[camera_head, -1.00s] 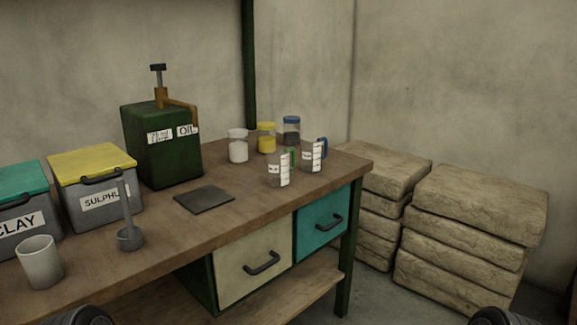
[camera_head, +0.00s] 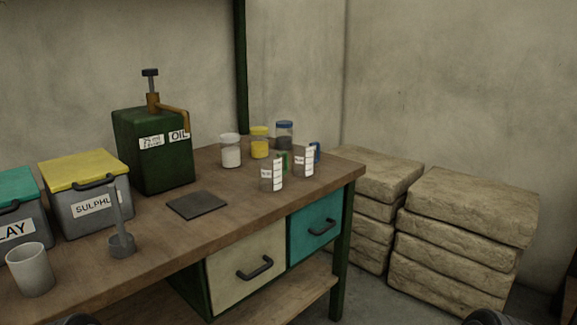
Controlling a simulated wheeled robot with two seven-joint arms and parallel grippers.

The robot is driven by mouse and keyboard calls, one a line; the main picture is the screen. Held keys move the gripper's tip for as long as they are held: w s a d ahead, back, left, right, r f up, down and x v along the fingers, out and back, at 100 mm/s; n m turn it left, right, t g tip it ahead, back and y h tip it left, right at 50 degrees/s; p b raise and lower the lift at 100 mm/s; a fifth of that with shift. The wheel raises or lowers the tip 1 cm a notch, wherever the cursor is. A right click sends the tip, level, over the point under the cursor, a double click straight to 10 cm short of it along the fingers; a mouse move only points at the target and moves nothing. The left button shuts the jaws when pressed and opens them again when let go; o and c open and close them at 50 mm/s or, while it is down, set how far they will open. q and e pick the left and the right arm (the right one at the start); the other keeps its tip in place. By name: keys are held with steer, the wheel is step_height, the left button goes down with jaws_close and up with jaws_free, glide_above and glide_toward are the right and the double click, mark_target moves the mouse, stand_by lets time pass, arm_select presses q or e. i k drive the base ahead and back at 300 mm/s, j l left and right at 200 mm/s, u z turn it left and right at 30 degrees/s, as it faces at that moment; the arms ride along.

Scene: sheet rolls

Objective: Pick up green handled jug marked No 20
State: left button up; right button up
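The green-handled jug (camera_head: 266,178) is a small clear measuring jug with a white label and scale, upright on the workbench near its right end. Its green handle (camera_head: 284,161) points to the back right. The print on its label is too small to read. A similar jug with a blue handle (camera_head: 303,163) stands just to its right and slightly behind. Neither gripper shows; only dark rounded parts of my arms enter at the bottom edge, far from the jugs.
Behind the jugs stand jars with white (camera_head: 231,154), yellow (camera_head: 259,146) and blue (camera_head: 285,136) lids. A dark flat plate (camera_head: 197,205) lies left of them. A green oil can (camera_head: 155,160), bins and a cup (camera_head: 30,272) stand further left. Stacked sacks (camera_head: 465,225) stand right of the bench (camera_head: 225,225).

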mark_target(270, 173)
steer(key=i+l+z, duration=0.35)
steer(key=i+l, duration=0.8)
steer(key=l, duration=0.15)
